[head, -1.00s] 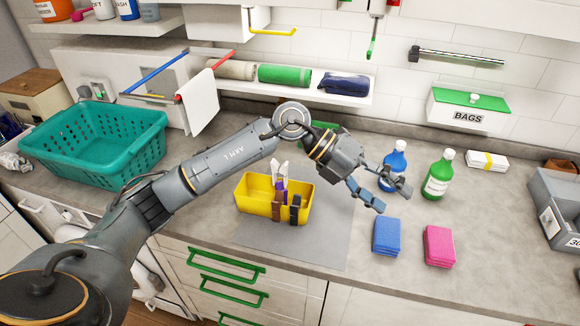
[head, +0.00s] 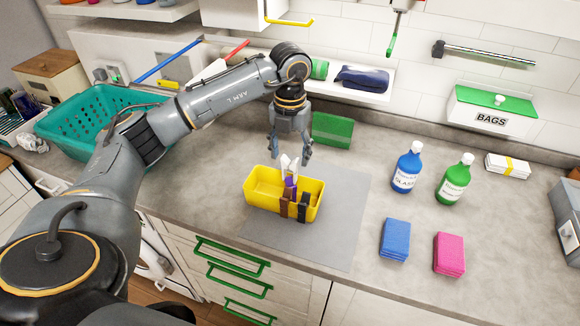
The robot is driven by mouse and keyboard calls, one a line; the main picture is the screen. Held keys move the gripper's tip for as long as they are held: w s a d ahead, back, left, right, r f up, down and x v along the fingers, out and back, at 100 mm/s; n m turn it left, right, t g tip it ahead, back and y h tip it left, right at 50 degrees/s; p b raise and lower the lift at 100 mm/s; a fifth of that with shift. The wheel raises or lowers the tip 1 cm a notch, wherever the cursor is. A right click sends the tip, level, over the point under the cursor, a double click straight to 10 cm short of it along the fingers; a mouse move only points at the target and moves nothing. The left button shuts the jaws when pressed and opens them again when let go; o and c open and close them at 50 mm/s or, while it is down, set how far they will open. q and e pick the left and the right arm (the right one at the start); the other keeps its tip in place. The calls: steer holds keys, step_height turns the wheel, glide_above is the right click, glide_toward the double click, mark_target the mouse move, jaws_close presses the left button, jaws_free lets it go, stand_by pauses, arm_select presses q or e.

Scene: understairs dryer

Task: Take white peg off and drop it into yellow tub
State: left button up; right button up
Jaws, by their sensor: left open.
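The yellow tub (head: 262,187) stands on the grey mat on the counter. A white peg (head: 289,163) stands upright at the tub, its top rising above the rim. A purple peg (head: 290,186), a brown peg (head: 285,202) and a black peg (head: 303,207) are beside it along the tub's front and middle. My left gripper (head: 290,157) points down above the tub, its open fingers on either side of the white peg's top. I cannot tell whether they touch it. My right gripper is not in view.
A teal basket (head: 78,135) stands at the left. A blue bottle (head: 407,168), a green bottle (head: 454,180), a blue sponge stack (head: 395,240) and a pink one (head: 449,254) stand to the right. A green board (head: 332,130) is behind the tub. The grey mat (head: 340,215) is clear on the right.

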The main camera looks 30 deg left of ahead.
mark_target(290, 167)
arm_select(q)
steer(key=shift+f, duration=0.35)
step_height(290, 167, down, 5)
steer(key=p, duration=0.2)
steer(key=shift+s+r+p, duration=0.1)
steer(key=shift+s+p, duration=0.05)
steer(key=shift+p, duration=0.25)
steer(key=shift+f, duration=0.3)
steer(key=shift+d, duration=0.1)
steer(key=c, duration=0.9)
